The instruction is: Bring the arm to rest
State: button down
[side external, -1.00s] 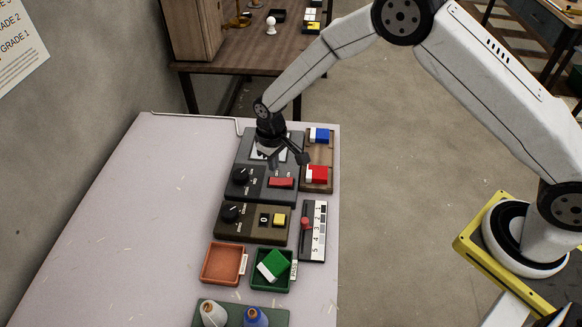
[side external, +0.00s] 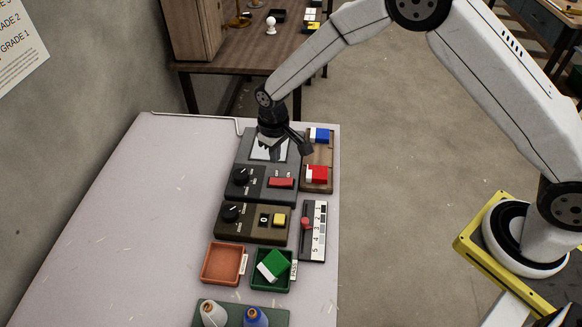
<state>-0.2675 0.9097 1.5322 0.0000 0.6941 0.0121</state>
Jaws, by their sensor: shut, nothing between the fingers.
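My gripper (side external: 268,148) hangs at the end of my arm over the far part of the table, above a grey control box with a pale panel (side external: 262,153). Its dark fingers are small in this view; they look closed with nothing held. I cannot tell the exact height of the fingertips above the box. No cloth shows clearly in the gripper.
Nearer on the pale table (side external: 130,230) stand a brown box with a dial (side external: 232,213), a slider panel (side external: 313,235), an orange tray (side external: 216,278), and a green tray with a green and white block (side external: 273,264). Thread cones (side external: 213,314) stand in front. The table's left side is open.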

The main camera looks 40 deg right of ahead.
jog(key=s+d+r+m+t, duration=0.1)
jog(key=s+d+r, duration=0.5)
jog(key=s, duration=0.4)
jog(key=s+d+r+m+t, duration=0.1)
jog(key=s+d+r+m, duration=0.1)
jog(key=s+d+r, duration=0.4)
jog(key=shift+s+d+t, duration=0.3)
jog(key=shift+s+d, duration=0.45)
jog(key=shift+s, duration=1.85)
jog(key=shift+r, duration=0.1)
